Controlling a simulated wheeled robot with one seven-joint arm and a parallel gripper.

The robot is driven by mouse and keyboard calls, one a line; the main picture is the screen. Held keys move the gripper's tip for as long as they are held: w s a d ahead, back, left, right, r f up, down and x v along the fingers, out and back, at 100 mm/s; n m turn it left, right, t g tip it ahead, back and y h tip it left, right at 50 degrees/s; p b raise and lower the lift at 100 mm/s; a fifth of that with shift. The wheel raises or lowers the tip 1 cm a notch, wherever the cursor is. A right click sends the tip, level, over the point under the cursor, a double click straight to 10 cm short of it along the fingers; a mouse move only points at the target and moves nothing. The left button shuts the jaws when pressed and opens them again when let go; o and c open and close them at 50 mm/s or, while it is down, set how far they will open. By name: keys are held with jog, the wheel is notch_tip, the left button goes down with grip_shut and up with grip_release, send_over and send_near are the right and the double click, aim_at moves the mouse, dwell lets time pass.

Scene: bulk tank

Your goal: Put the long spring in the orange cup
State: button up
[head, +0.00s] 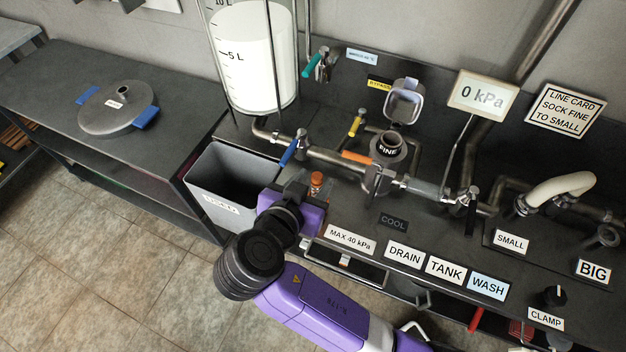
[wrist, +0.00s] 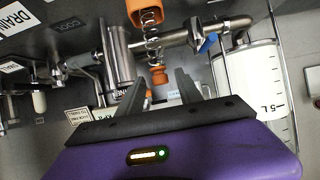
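In the wrist view a thin metal coil spring (wrist: 152,42) stretches between an orange cup-like piece (wrist: 146,12) at the top edge and a smaller orange piece (wrist: 158,76). I cannot tell whether the spring is inside or in front of the cup-like piece, which is cut off by the frame. My gripper (wrist: 160,88) is open, its two dark fingers apart; the smaller orange piece shows between or beyond them, and contact is unclear. In the head view an orange piece (head: 316,179) stands beside my gripper, whose fingers are mostly hidden.
A grey bin (head: 205,165) is left of my gripper. The FINE filter fitting (head: 388,150), an orange handle (head: 358,157), a blue handle (head: 289,152) and pipes lie behind it. The white tank (head: 255,60) stands behind. The left bench has a lid (head: 112,112) and free room.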

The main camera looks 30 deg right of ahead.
jog(key=shift+r, duration=0.15)
jog(key=shift+a+r, duration=0.1)
jog(key=shift+a, duration=0.05)
jog(key=v, duration=1.1)
jog(key=shift+s+a+p, duration=0.25)
jog(key=shift+p, duration=0.15)
